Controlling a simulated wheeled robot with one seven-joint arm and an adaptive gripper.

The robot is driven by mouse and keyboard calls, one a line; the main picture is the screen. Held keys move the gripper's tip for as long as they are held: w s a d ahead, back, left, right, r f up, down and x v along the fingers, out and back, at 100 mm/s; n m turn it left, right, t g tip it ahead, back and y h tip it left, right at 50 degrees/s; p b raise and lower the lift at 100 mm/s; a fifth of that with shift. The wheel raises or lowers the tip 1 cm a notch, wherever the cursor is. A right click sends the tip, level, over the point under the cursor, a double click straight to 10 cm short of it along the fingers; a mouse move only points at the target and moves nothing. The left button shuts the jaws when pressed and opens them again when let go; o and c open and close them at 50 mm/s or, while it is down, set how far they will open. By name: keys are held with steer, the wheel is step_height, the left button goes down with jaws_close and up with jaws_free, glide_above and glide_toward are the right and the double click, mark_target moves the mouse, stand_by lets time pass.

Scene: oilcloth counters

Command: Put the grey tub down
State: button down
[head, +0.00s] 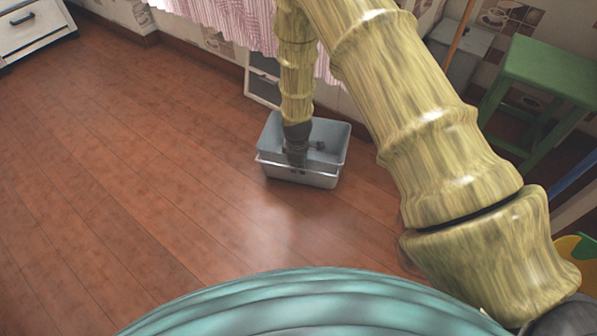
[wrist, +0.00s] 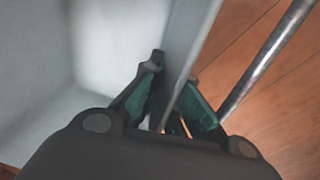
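The grey tub (head: 318,179) is an open box with a metal handle bar along its near side, low over the wooden floor in the head view. I cannot tell whether its base touches the floor. My gripper (head: 296,163) points down at its near wall. In the wrist view my gripper (wrist: 176,88) has one finger on each side of the tub's wall (wrist: 188,38) and looks shut on it. The handle bar (wrist: 268,58) runs outside that wall. The fingertips are partly hidden in the head view.
Bare wooden floor (head: 130,170) lies open to the left and in front of the tub. A pink curtain (head: 232,22) hangs behind it. A green stool (head: 548,72) stands at the right, and a white cabinet (head: 32,28) at the far left.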

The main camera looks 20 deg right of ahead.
steer(key=shift+f, duration=0.65)
steer(key=c, duration=1.6)
jaws_free()
steer(key=shift+f, duration=0.1)
steer(key=shift+c, duration=0.2)
step_height(320, 180, up, 12)
steer(key=s+p, duration=0.1)
steer(key=p, duration=0.5)
steer(key=shift+a+p, duration=0.3)
steer(key=shift+a, duration=0.05)
